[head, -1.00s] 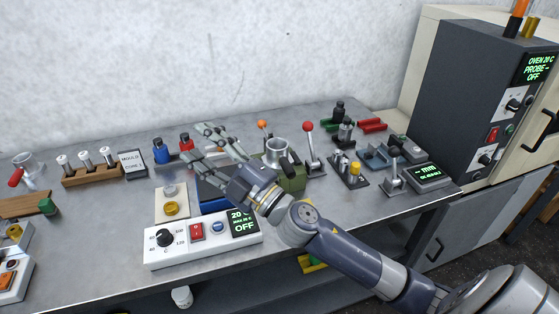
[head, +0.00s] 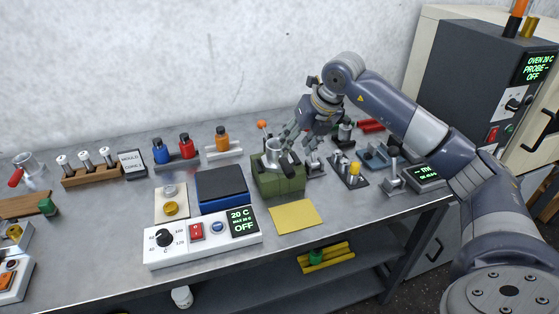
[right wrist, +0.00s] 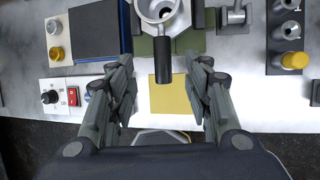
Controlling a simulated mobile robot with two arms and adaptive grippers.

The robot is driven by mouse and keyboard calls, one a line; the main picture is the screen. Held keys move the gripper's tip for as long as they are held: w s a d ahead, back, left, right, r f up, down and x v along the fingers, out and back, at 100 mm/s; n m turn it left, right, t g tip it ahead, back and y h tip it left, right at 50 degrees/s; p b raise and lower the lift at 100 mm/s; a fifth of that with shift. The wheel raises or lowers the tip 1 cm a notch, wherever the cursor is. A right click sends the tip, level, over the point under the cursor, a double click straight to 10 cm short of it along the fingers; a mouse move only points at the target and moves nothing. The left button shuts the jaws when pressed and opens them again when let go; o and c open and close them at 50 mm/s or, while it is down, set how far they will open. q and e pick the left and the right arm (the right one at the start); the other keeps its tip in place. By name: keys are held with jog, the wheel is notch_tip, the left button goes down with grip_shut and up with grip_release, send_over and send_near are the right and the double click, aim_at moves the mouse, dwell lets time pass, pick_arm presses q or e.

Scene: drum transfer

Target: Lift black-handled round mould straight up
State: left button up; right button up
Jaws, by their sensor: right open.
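The round mould (head: 274,148) is a metal cup with a black handle, sitting upright in a green block (head: 278,182). In the right wrist view the mould (right wrist: 157,10) is at the top centre, its black handle (right wrist: 163,60) pointing toward me. My right gripper (head: 290,144) is open and hangs just right of the mould in the head view, partly hiding the handle. In the right wrist view its fingers (right wrist: 165,68) stand apart on either side of the handle, with nothing visible gripped. My left gripper is not in view.
A yellow cloth (head: 296,217) lies in front of the block. A hotplate with a blue-edged dark top (head: 221,188) and a white control panel (head: 203,238) stands to the left. Small lever fixtures (head: 353,173) stand to the right. Red, blue and orange bottles (head: 185,145) are behind.

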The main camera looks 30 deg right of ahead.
aim_at(287, 162)
jog(key=x, duration=0.3)
jog(key=p+x, duration=0.1)
jog(key=x, duration=0.1)
jog(key=shift+d, duration=0.35)
jog(key=shift+w+a+f+p, duration=0.2)
jog(key=shift+f+p, duration=0.25)
jog(key=shift+f, duration=0.1)
jog(key=p+x, duration=0.1)
jog(key=x, duration=0.2)
jog(key=shift+w+a+f, duration=0.1)
jog(key=shift+a+f, duration=0.05)
jog(key=shift+f, duration=0.15)
jog(key=shift+w+f, duration=0.15)
jog(key=shift+f, duration=0.25)
grip_shut()
jog(key=shift+r, duration=0.15)
